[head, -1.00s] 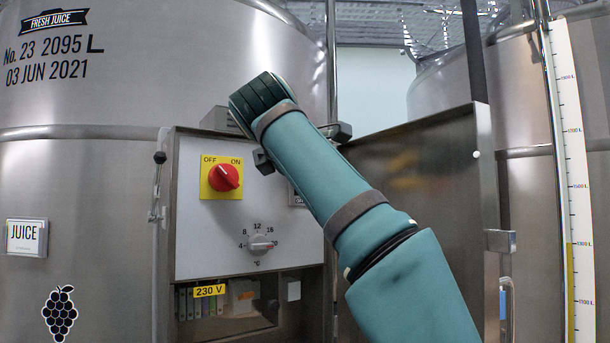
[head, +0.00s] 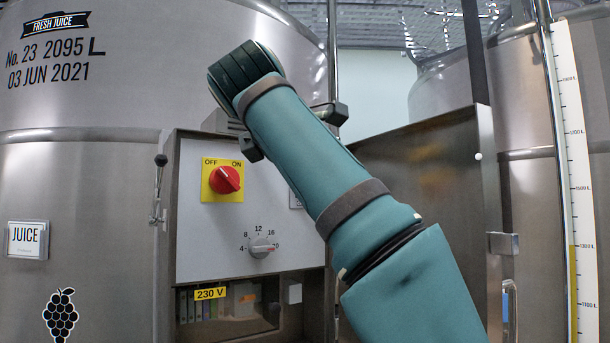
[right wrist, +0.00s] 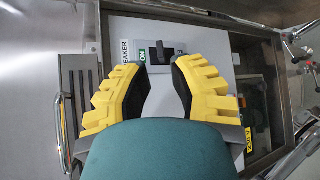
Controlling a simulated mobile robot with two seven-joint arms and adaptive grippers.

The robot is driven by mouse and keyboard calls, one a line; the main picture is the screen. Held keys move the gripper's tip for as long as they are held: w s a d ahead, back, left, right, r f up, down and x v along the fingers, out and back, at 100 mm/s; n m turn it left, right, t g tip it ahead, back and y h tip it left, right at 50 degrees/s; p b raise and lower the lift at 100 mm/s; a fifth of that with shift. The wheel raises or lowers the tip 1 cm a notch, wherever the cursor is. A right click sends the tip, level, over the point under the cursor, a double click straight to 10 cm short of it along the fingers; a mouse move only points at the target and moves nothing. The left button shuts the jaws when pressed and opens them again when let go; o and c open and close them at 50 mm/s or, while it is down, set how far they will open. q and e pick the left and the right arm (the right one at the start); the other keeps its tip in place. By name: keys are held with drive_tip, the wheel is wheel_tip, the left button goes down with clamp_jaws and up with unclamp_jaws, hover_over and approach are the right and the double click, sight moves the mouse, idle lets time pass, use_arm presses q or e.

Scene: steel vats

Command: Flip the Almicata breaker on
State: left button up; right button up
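A breaker switch (right wrist: 161,54) with a black handle sits on the grey cabinet panel in the right wrist view. A green ON label and part of the word BREAKER show beside it; the name Almicata is not legible. My right gripper (right wrist: 160,78) has its two yellow fingers spread apart, with nothing between them. The switch lies just beyond the gap between the fingers, and no contact shows. In the head view my right arm (head: 315,160) crosses in front of the panel and hides the breaker and most of the gripper. My left gripper is in neither view.
The open cabinet (head: 215,235) also carries a red OFF/ON knob (head: 225,180) on yellow, a temperature dial (head: 261,247) and a 230 V label (head: 210,293). Its open door (head: 425,190) stands to the right. A steel vat (head: 90,180) rises behind the cabinet.

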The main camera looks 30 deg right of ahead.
drive_tip(key=v, duration=0.6)
drive_tip(key=shift+s+a, duration=0.25)
drive_tip(key=shift+a, duration=0.05)
drive_tip(key=shift+r, duration=0.15)
